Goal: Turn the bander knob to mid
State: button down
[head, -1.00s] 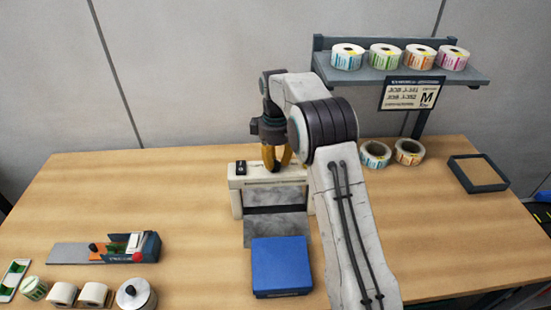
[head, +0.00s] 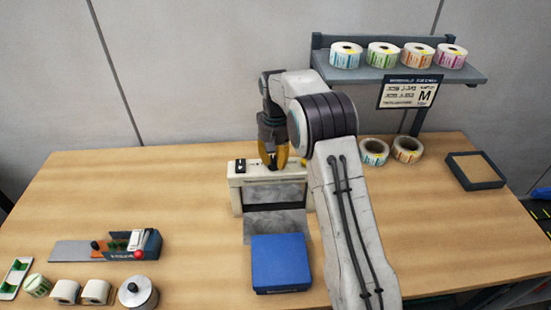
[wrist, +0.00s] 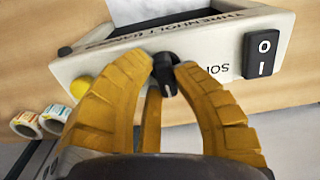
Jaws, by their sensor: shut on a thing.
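The bander (head: 236,182) is a cream machine at the middle of the table, with a grey plate in front of it. In the wrist view its top panel (wrist: 215,45) shows upside-down lettering. The black bander knob (wrist: 164,70) stands on this panel. My gripper (wrist: 163,74) has its yellow fingers closed around the knob. In the head view my gripper (head: 273,166) is over the top of the bander, and its fingers hide the knob there. The scale marks around the knob are mostly hidden, so its setting cannot be read.
A black rocker switch (wrist: 262,53) and a yellow button (wrist: 82,88) sit on the same panel. A blue box (head: 281,265) lies in front of the bander. A shelf (head: 400,73) with label rolls stands at the back right.

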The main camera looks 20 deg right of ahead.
jog(key=shift+s+f+m, duration=0.1)
jog(key=shift+m, duration=0.2)
dwell(0.4)
jog(key=c, duration=1)
grip_release()
jog(key=shift+o, duration=0.2)
notch_tip(320, 180, up, 12)
